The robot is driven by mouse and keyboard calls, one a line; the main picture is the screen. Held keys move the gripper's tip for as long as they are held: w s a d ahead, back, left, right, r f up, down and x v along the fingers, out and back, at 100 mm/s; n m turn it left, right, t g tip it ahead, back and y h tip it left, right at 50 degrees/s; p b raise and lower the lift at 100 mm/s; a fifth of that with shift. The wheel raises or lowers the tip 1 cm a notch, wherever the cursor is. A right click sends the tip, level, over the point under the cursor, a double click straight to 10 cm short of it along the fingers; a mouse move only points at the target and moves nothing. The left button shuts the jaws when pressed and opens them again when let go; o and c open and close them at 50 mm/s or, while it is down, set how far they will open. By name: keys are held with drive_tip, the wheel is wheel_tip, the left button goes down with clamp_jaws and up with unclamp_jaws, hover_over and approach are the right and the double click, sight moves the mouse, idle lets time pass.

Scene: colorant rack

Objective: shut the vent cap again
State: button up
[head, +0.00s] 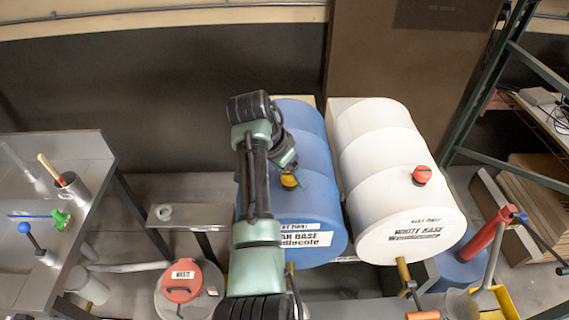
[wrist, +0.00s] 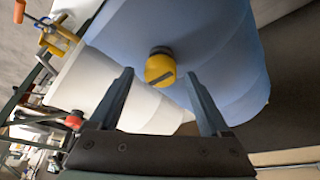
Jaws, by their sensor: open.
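A yellow vent cap (wrist: 160,68) sits on top of the blue drum (wrist: 215,40). In the wrist view it lies ahead of my gripper (wrist: 158,98), roughly between the lines of the two fingers. The fingers are spread and nothing is between them. In the head view my arm reaches over the blue drum (head: 312,175), and the yellow cap (head: 289,181) shows just below the wrist. My arm hides part of the drum and its label. I cannot tell how far the cap is turned.
A white drum (head: 400,185) with a red cap (head: 422,175) lies right beside the blue drum. A waste bin (head: 190,290) stands at the front left, and a metal bench (head: 60,160) is at the left. A green rack frame (head: 485,85) rises at the right.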

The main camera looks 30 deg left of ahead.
drive_tip(key=v, duration=1.3)
drive_tip(key=shift+f, duration=0.1)
drive_tip(key=w+d+r+n+t+y+b, duration=0.1)
drive_tip(key=w+d+r+t+y+b, duration=0.2)
drive_tip(key=w+d+r+t, duration=0.35)
drive_tip(key=w+d+r+t+y+b, duration=0.1)
drive_tip(key=d+r+t, duration=0.45)
drive_tip(key=r, duration=0.55)
drive_tip(key=s+d+r+n+t+h+b, duration=0.1)
drive_tip(key=s+d+r+t+h+b, duration=0.1)
drive_tip(key=s+d+r+t, duration=0.8)
drive_tip(key=s+d+r+h, duration=0.1)
drive_tip(key=s+d+r, duration=0.3)
drive_tip(key=s+r, duration=0.3)
drive_tip(key=shift+s+d+t+b, duration=0.4)
drive_tip(key=shift+s, duration=0.05)
drive_tip(key=shift+r, duration=0.15)
